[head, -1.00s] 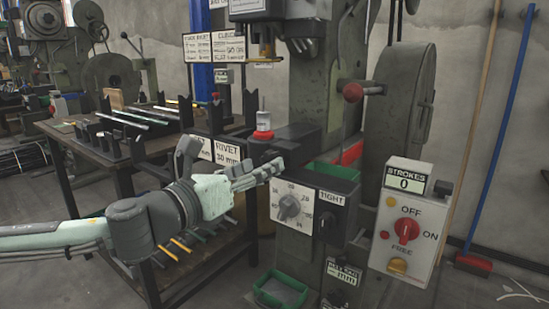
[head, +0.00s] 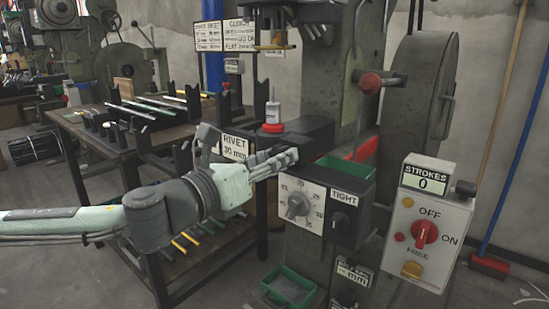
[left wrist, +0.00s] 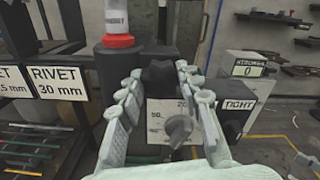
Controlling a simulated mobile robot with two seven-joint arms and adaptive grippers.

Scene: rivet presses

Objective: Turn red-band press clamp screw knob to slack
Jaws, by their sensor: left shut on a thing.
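The rivet press fills the middle of the head view. A red collar (head: 272,128) sits around a pale upright pin above a black block (head: 305,132). My left gripper (head: 290,157) is at the press front, just above the numbered dial. In the left wrist view its two fingers (left wrist: 160,85) are on either side of a black knob (left wrist: 160,70), and they are shut on it. The far side of the knob is hidden. A sign (head: 344,197) on the press box reads TIGHT. My right gripper is not in view.
The white dial plate with its grey knob (head: 298,205) is just below my fingers. A small black knob (head: 340,221) is under the sign. A control box (head: 424,230) reading STROKES 0 stands to the right. A rack with RIVET labels (head: 234,147) is close behind my wrist.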

